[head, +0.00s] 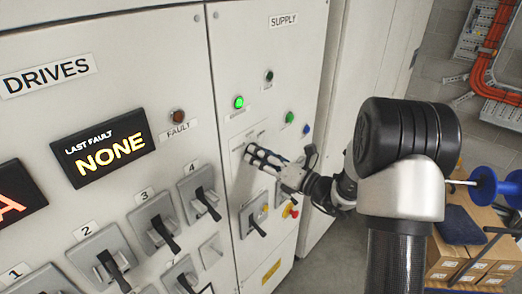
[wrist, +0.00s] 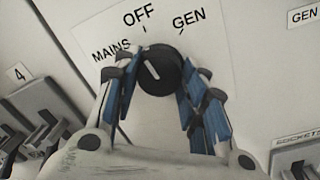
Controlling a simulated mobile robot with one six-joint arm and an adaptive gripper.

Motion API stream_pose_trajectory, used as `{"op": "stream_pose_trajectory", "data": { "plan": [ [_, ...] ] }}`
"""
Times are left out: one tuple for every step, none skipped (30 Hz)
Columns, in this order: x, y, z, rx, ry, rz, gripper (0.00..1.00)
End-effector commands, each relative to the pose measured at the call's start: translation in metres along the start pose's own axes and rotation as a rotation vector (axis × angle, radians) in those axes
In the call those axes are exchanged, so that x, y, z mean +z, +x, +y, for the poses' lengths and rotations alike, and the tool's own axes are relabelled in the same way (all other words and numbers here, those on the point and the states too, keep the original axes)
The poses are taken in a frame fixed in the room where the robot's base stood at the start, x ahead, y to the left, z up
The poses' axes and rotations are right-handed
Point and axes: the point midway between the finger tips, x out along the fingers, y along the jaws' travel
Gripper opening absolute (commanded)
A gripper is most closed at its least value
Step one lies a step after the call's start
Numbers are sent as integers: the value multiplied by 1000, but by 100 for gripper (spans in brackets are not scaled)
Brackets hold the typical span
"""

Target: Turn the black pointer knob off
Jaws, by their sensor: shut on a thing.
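The black pointer knob (wrist: 168,77) sits on a white plate marked MAINS, OFF and GEN in the wrist view. Its white pointer line leans up and to the left, roughly toward OFF and a little to its MAINS side. My gripper (wrist: 163,80) has its blue-padded fingers on both sides of the knob, shut on it. In the head view my gripper (head: 262,156) reaches the SUPPLY panel and its fingers hide the knob.
A lit green lamp (head: 239,102) and smaller buttons sit above my gripper. Lever switch 4 (head: 200,196) is to the left, and another lever (head: 254,216) is below. Cardboard boxes (head: 470,245) stand on the right.

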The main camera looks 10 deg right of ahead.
Motion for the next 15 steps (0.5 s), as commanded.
{"op": "stream_pose_trajectory", "data": {
  "plan": [
    [4,1,3,3,25,-5,15],
    [4,1,3,3,42,-6,15],
    [4,1,3,4,61,-8,15],
    [4,1,3,4,76,-9,15],
    [4,1,3,4,89,-10,15],
    [3,1,2,4,104,-11,15],
    [3,1,2,5,115,-12,15],
    [3,1,2,5,124,-12,15],
    [3,1,2,5,134,-13,15],
    [3,1,2,5,141,-14,15],
    [3,1,2,5,146,-14,15],
    [3,1,2,5,153,-15,15],
    [3,1,2,5,157,-15,15],
    [3,1,2,5,161,-16,15],
    [3,1,2,5,164,-16,15]
  ]
}}
